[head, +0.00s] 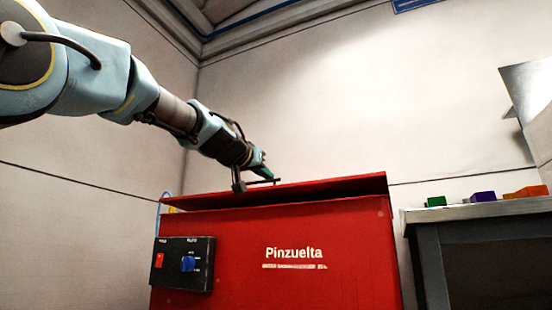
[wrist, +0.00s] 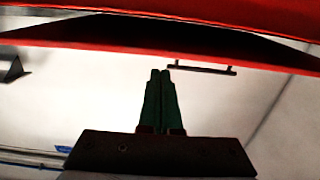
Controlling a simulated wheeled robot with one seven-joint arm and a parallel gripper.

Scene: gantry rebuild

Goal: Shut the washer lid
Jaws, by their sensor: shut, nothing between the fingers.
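The red washer (head: 290,255), marked "Pinzuelta", stands in the lower middle of the head view. Its red lid (head: 330,187) lies low over the body and looks slightly tilted; I cannot tell how wide any gap is. A thin dark bar handle (head: 264,182) shows above the lid; it also shows in the wrist view (wrist: 202,68). My gripper (head: 268,176) is above the lid, close to the handle. In the wrist view its green fingers (wrist: 160,72) are together and empty, pointing toward a red edge; contact cannot be told.
A control panel (head: 184,264) with a red switch and blue knob is on the washer's front left. A grey table (head: 470,212) at right carries green (head: 436,201), purple (head: 483,196) and orange (head: 526,192) blocks. The space above the lid is otherwise clear.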

